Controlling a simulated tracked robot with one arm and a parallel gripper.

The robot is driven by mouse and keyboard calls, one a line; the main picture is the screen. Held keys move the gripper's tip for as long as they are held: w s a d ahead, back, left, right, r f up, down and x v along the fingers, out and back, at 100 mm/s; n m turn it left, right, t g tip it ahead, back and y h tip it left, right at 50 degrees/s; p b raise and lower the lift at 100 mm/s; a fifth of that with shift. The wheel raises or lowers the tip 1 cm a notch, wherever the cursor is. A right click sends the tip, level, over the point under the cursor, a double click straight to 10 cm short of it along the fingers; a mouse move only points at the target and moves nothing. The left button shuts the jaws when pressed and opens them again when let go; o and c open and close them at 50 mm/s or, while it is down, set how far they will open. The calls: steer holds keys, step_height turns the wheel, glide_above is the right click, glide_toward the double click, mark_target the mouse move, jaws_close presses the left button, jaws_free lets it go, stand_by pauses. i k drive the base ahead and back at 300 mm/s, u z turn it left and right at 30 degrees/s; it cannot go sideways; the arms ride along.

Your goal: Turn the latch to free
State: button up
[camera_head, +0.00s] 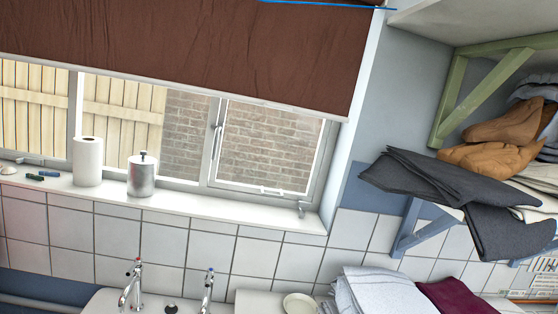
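My gripper is not in view. No rotary ironer shows, and I see nothing I can clearly tell as its latch. The window (212,177) has a pale upright handle (217,142) on its right-hand casement and a small light fitting (270,191) on the lower frame. I cannot tell whether either is the latch. The view is tilted.
A brown blind (200,45) covers the window's upper part. A paper roll (88,165) and a metal canister (141,176) stand on the sill (200,208). Taps (132,280) are below. Folded dark cloth (440,185) lies on a shelf at right; towels (385,290) lie lower.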

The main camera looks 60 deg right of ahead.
mark_target(220, 126)
steer(key=z, duration=1.3)
steer(key=i, duration=1.05)
